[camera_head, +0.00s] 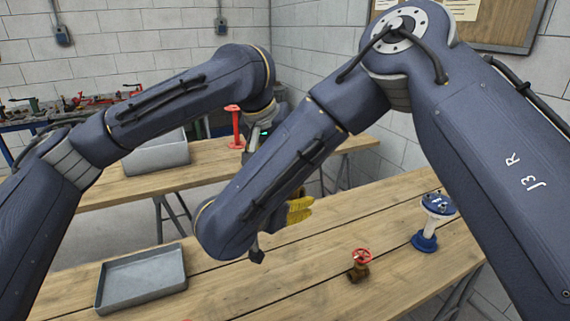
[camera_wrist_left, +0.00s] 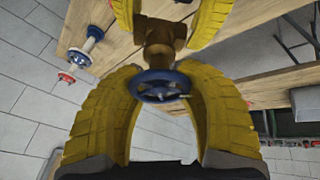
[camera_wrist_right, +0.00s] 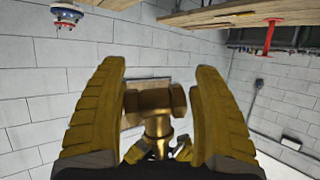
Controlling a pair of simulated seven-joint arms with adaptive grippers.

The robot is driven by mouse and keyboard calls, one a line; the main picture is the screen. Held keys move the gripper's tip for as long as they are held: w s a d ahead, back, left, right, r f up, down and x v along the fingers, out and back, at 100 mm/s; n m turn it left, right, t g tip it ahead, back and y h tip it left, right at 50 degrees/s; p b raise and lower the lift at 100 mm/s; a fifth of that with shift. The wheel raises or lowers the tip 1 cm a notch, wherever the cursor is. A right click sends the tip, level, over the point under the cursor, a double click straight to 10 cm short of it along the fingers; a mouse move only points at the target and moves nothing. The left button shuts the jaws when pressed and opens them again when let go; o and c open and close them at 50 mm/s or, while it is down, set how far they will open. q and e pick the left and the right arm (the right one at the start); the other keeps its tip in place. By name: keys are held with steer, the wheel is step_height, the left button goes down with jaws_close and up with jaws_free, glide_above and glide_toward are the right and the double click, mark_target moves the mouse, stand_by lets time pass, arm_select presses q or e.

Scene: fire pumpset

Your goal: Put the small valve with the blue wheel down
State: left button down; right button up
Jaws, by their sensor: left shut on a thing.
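The small brass valve with the blue wheel (camera_wrist_left: 160,86) is up off the table, its wheel toward my left palm in the left wrist view. My left gripper (camera_wrist_left: 160,68) is shut on it at the wheel end. My right gripper (camera_wrist_right: 160,72) has its yellow fingers on either side of a brass valve body (camera_wrist_right: 150,100). They look very close to the brass, but I cannot tell whether they press on it. In the head view the right forearm hides the valve, and only some yellow fingers show behind it.
The front table (camera_head: 320,240) holds a grey tray (camera_head: 143,278) at left, a red-wheeled brass valve (camera_head: 360,265) at front centre and a blue-and-white part (camera_head: 430,222) at right. Bare wood lies between them. A red stand (camera_head: 236,125) is on the back table.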

steer(key=o, duration=0.3)
steer(key=shift+s+a, duration=0.1)
